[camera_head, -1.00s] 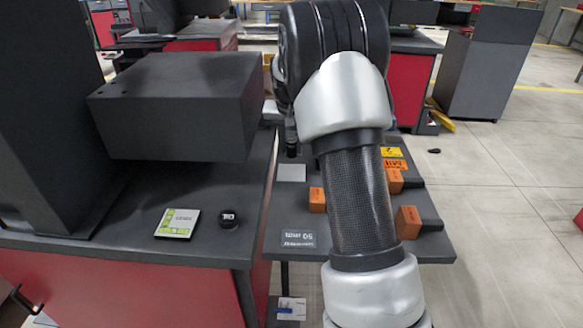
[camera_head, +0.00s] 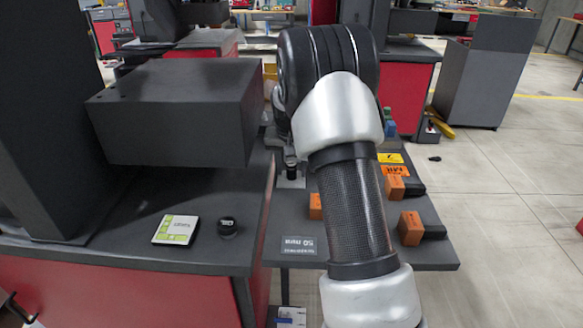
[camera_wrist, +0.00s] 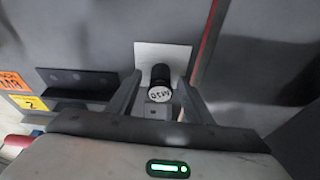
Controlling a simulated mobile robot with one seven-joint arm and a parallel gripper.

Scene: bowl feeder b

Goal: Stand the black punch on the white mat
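My gripper (camera_wrist: 160,78) is open, with one finger on each side of the punch and a gap visible on both sides. In the head view my gripper (camera_head: 290,163) is low over the shelf, and the white mat (camera_head: 290,182) shows just below it, partly hidden. The punch cannot be made out clearly there.
Orange blocks (camera_head: 410,228) and dark brackets lie on the shelf to the right, near yellow and orange labels (camera_head: 394,164). A grey box housing (camera_head: 175,110) overhangs the left bench. A black round part (camera_head: 228,227) and a green-white card (camera_head: 176,230) lie on that bench.

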